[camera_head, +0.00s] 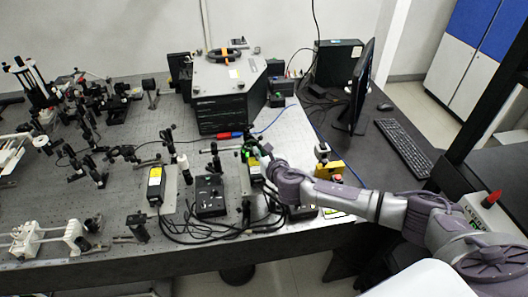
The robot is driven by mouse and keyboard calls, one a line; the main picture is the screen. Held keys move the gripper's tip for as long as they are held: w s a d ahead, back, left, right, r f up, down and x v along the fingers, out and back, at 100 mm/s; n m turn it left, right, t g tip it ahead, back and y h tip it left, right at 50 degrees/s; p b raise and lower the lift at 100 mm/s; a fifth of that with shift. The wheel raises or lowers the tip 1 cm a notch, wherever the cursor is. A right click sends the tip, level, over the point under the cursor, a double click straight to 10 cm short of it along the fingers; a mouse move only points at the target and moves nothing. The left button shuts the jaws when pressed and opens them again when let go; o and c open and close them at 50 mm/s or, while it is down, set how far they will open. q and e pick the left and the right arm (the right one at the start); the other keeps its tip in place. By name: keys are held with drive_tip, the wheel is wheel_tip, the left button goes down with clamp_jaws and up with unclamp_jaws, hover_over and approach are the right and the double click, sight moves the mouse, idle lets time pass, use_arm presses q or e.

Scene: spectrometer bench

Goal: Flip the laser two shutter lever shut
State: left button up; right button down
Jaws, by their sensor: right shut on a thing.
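My right arm reaches in from the lower right, and its dark gripper (257,152) is at the top of a black laser box (256,172) with a yellow label, near the right part of the optical bench. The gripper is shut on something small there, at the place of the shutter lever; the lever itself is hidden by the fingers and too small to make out. Green spots show beside the fingertips. A second black box with a yellow label (155,184) stands further left. My left gripper is out of view.
A black control box (210,196) stands left of the gripper, with loose black cables (190,235) along the front edge. A yellow block (329,170) is close to my right forearm. A large spectrometer housing (222,95) stands behind; a monitor (360,90) and keyboard (403,146) are right.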

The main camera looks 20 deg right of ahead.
drive_tip(key=shift+a+n, duration=0.15)
drive_tip(key=shift+n, duration=0.15)
idle(0.4)
drive_tip(key=c, duration=1.2)
unclamp_jaws()
drive_tip(key=shift+w, duration=0.1)
drive_tip(key=shift+o, duration=0.2)
drive_tip(key=v, duration=1.2)
drive_tip(key=shift+a, duration=0.2)
drive_tip(key=shift+r, duration=0.1)
